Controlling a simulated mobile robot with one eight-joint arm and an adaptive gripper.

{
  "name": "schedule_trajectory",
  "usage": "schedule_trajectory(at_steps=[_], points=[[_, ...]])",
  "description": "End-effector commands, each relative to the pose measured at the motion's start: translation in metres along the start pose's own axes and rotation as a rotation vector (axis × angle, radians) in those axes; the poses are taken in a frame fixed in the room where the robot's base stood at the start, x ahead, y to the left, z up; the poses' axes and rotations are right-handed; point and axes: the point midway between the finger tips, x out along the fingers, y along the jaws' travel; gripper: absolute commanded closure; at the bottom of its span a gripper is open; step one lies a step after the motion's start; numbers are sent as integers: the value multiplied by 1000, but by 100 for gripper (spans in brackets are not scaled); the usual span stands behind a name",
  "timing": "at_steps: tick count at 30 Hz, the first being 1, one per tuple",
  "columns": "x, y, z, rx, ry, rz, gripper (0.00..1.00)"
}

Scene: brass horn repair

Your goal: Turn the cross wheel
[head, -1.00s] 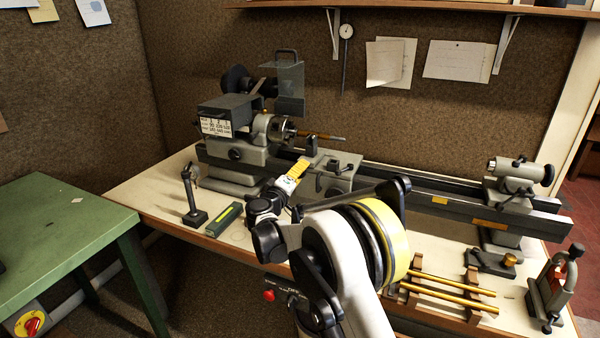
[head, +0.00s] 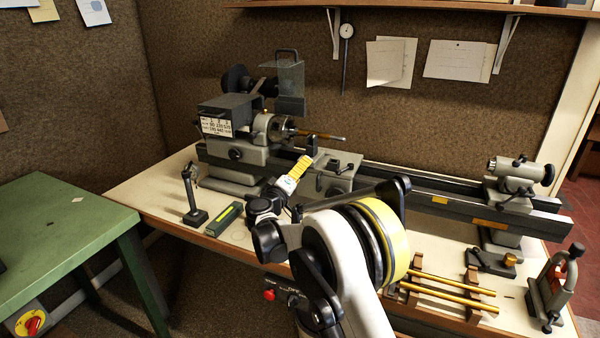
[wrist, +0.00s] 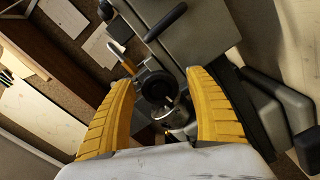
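My gripper (head: 304,163) is at the front left of the lathe carriage (head: 342,178), with its yellow fingers pointing away from me. In the wrist view my gripper (wrist: 161,78) is open, and nothing is seen held in it. A dark round part with a ring-like face, which looks like the cross wheel (wrist: 157,88), shows between the fingers with a small shiny part beneath it. I cannot tell whether the fingertips are level with it or still short of it. In the head view the wheel is not clearly seen, with my gripper in front of that area.
The headstock (head: 236,150) stands left of the carriage, and a thin rod (head: 325,137) sticks out from its chuck. Brass rods (head: 450,285) rest on a rack at right.

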Motion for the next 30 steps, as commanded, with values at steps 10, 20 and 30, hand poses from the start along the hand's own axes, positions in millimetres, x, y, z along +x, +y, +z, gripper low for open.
schedule_trajectory(at_steps=[10, 20, 30], points=[[-33, 0, -1, 0, 3, -1, 36], [-102, 0, -1, 0, 2, -1, 36], [-121, 0, 0, 0, 0, 0, 36]])
